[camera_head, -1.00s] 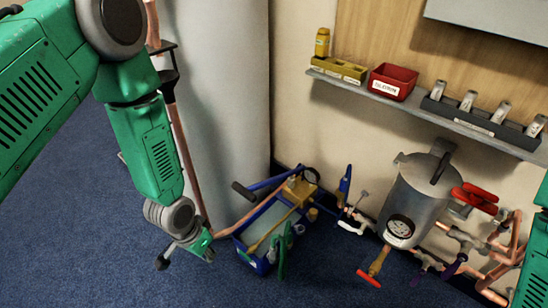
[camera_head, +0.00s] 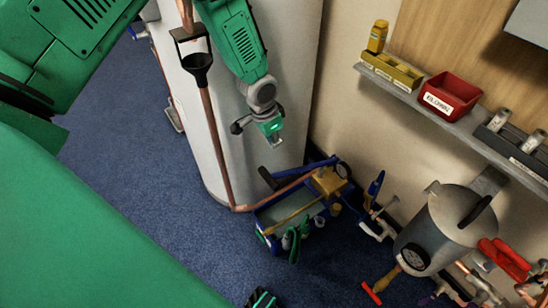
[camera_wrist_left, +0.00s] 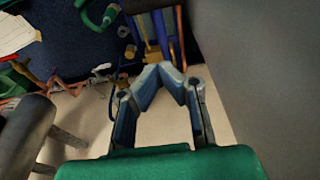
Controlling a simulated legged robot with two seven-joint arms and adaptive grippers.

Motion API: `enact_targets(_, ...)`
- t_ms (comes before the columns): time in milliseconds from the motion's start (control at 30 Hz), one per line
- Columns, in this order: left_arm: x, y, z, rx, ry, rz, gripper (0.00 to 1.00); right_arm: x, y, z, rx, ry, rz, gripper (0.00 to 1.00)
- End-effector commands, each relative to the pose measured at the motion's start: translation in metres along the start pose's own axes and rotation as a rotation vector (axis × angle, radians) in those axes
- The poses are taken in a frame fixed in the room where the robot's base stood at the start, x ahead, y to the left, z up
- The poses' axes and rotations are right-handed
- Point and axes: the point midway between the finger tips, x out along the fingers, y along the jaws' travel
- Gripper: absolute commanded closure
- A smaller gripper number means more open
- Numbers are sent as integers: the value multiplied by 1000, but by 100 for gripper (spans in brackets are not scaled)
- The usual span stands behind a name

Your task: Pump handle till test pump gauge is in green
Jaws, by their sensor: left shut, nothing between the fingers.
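The test pump is a blue trough (camera_head: 265,218) with a brass-coloured block (camera_head: 327,181), on the floor beside the white cylinder. Its blue handle (camera_head: 305,172) ends in a black grip (camera_head: 268,178) at the left. The round dark gauge (camera_head: 343,170) sits at the block's right; its reading is too small to tell. My left gripper (camera_head: 276,143) is above the black grip, apart from it, shut and empty. In the left wrist view its fingers (camera_wrist_left: 160,80) close together, with blue and yellow pump parts (camera_wrist_left: 158,35) beyond them. My right gripper cannot be made out.
A white cylinder (camera_head: 255,100) with a copper pipe (camera_head: 213,130) stands left of the pump. A grey vessel (camera_head: 440,225) with a dial and red-handled valves stands right. A wall shelf (camera_head: 455,125) holds a red bin (camera_head: 449,96). Blue carpet is open at left.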

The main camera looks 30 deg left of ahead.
Motion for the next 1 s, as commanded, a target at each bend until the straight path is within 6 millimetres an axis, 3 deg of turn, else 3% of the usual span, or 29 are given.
enact_targets(500,102,1,2,0,-2,1,100,40,0,2,0,1,0,63)
enact_targets(700,119,1,22,0,-2,0,100,48,0,2,0,1,0,63)
enact_targets(1000,125,0,29,0,0,0,100,50,0,2,0,1,0,63)
